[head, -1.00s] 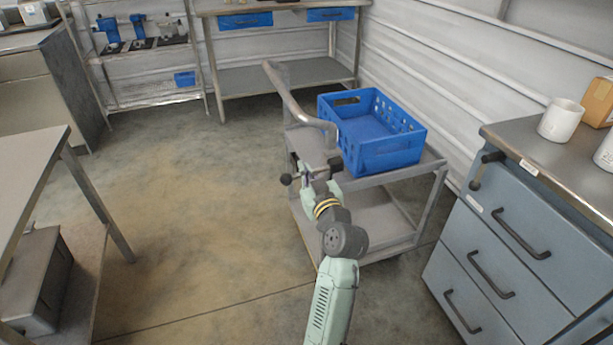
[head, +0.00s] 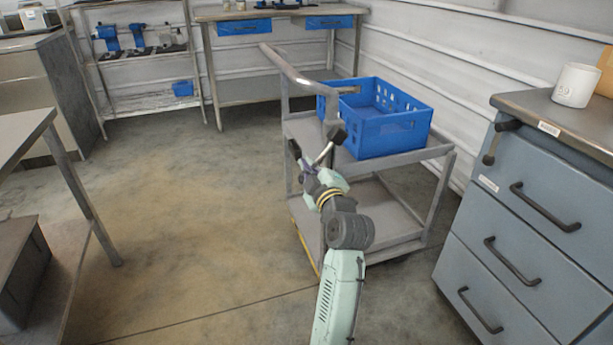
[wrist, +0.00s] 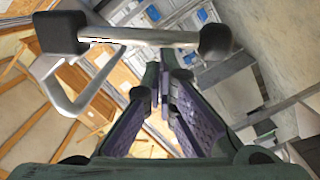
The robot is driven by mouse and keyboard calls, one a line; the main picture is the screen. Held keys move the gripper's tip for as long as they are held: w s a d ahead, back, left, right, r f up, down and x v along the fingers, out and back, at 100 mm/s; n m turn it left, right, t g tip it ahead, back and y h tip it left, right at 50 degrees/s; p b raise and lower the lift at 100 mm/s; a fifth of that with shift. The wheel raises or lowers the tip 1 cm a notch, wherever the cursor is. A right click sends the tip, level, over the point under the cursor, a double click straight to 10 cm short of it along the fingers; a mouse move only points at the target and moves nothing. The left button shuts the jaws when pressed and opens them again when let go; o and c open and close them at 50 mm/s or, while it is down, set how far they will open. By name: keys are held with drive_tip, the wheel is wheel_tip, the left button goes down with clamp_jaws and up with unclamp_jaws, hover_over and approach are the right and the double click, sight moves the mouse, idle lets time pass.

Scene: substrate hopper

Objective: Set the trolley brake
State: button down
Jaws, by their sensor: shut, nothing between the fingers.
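The grey trolley (head: 395,205) stands ahead of my arm, with a tubular push handle (head: 290,68) at its left end. A pale metal lever (head: 325,152) with black end caps sits at the near left corner, tilted up to the right in the head view. In the wrist view the lever (wrist: 145,36) crosses the upper left, with a black cap at each end and a bent rod below. My gripper (head: 303,158) is right beside it, shut and empty; its purple-padded fingers (wrist: 165,75) lie below the bar. I cannot tell whether they touch it.
A blue crate (head: 385,145) sits on the trolley's top shelf. A blue-grey drawer cabinet (head: 515,215) with a white mug (head: 576,85) stands to the right. A table (head: 22,140) is at the left edge, and a workbench (head: 275,85) at the back. The floor left of the trolley is clear.

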drive_tip(key=d+f+n+b, duration=0.1)
drive_tip(key=f+n+b, duration=0.1)
drive_tip(key=b, duration=0.1)
drive_tip(key=shift+w+d+f, duration=0.1)
drive_tip(key=shift+w+d, duration=0.2)
drive_tip(key=shift+d, duration=0.05)
drive_tip(key=shift+d+b, duration=0.1)
drive_tip(key=shift+b, duration=0.3)
